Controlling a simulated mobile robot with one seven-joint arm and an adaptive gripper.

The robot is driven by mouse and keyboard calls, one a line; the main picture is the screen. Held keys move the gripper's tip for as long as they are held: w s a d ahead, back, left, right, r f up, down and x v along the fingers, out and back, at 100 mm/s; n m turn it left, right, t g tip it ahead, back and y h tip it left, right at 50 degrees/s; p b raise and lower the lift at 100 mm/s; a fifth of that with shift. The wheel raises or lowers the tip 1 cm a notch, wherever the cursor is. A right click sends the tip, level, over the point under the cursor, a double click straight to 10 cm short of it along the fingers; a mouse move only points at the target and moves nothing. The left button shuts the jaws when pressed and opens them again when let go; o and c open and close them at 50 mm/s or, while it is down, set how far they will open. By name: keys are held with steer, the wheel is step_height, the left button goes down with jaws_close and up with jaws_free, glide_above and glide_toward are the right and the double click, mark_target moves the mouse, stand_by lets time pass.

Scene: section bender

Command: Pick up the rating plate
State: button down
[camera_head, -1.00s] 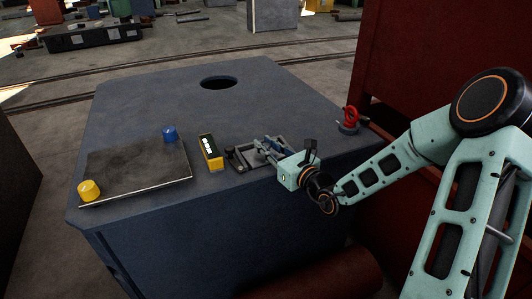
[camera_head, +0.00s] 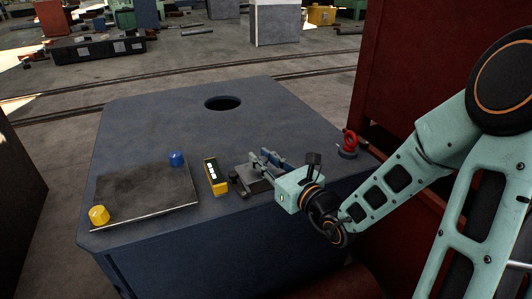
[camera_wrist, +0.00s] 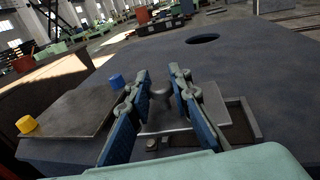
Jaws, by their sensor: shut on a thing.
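The rating plate, which I take to be the light grey plate with a knob (camera_wrist: 212,106), is at my gripper (camera_wrist: 159,84) in the wrist view. The knob stands between the two blue-padded fingers, and my gripper is shut on it. The plate partly covers a dark shallow frame (camera_wrist: 242,126). I cannot tell whether the plate is clear of the frame. In the head view my gripper (camera_head: 264,164) points down and left over the frame (camera_head: 241,187), and its fingers hide most of the plate.
Left of the frame is a yellow-and-black box with white markings (camera_head: 215,176). Further left lies a dark flat panel (camera_head: 145,187) with a blue knob (camera_head: 176,158) and a yellow knob (camera_head: 99,215). A round hole (camera_head: 223,103) is at the back.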

mark_target(259, 180)
steer(key=shift+s+a+r+p, duration=0.15)
steer(key=shift+s+r+p, duration=0.15)
steer(key=shift+s+r, duration=0.45)
steer(key=shift+p, duration=1.05)
steer(key=s+p, duration=0.1)
steer(key=p, duration=0.4)
steer(key=shift+s+a+r, duration=0.1)
steer(key=shift+a+r, duration=0.05)
steer(key=shift+r, duration=0.25)
steer(key=s+p, duration=0.1)
steer(key=p, duration=0.2)
steer(key=s+p, duration=0.1)
steer(key=p, duration=0.2)
steer(key=shift+a+r, duration=0.2)
steer(key=shift+r, duration=0.05)
steer(key=shift+s+a+p, duration=0.1)
steer(key=shift+s+p, duration=0.35)
steer(key=shift+p, duration=0.65)
